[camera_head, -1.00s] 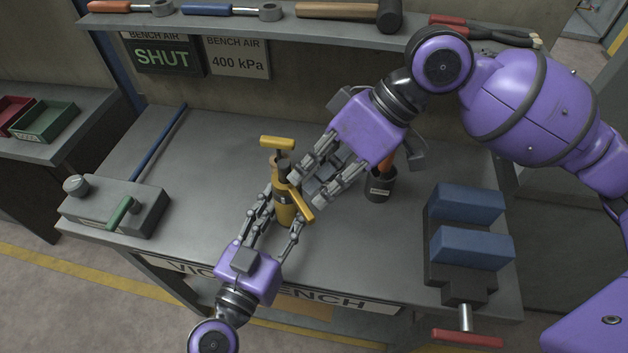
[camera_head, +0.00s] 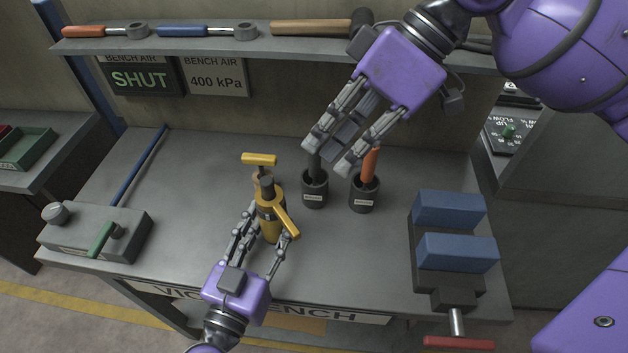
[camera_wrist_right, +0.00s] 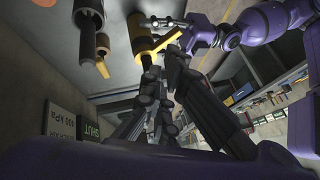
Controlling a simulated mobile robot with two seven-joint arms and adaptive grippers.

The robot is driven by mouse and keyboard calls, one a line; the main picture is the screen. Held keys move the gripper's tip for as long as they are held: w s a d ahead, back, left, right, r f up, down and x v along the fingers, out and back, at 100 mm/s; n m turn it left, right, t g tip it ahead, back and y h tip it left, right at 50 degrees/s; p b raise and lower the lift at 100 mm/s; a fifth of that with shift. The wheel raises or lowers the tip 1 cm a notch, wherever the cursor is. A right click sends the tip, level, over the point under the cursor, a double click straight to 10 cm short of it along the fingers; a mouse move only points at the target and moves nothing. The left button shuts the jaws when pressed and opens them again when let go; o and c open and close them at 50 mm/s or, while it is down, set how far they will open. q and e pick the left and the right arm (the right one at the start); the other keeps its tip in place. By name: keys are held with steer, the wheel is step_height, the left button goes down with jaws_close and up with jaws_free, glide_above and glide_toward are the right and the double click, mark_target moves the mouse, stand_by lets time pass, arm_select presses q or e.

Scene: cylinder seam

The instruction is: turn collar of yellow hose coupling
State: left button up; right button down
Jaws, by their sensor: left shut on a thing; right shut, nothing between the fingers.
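The yellow hose coupling (camera_head: 270,226) stands upright on the bench, with a dark band, a dark top and a yellow lever (camera_head: 287,222) at its side. A yellow T-shaped handle (camera_head: 259,160) shows just behind it. My left gripper (camera_head: 260,238) is shut around the coupling's lower body, its fingers on both sides. My right gripper (camera_head: 328,158) is shut and empty, above and to the right of the coupling and apart from it. In the right wrist view the yellow cylinder (camera_wrist_right: 141,34) shows beyond my right fingers (camera_wrist_right: 160,95), which partly hide it.
A vise with blue jaws (camera_head: 457,252) is at the right. A grey block with a green lever (camera_head: 102,239) is at the left. A tool shelf (camera_head: 190,42) spans the back.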

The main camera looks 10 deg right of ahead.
mark_target(285, 220)
steer(key=w+d+f+n+g+h, duration=0.1)
steer(key=w+d+f+n+h, duration=0.3)
steer(key=n, duration=0.7)
steer(key=s+a+f+y, duration=0.1)
steer(key=s+a+f, duration=0.3)
steer(key=a+f, duration=0.2)
steer(key=shift+s+a+f, duration=0.2)
steer(key=shift+s+f, duration=0.1)
steer(key=shift+f, duration=0.35)
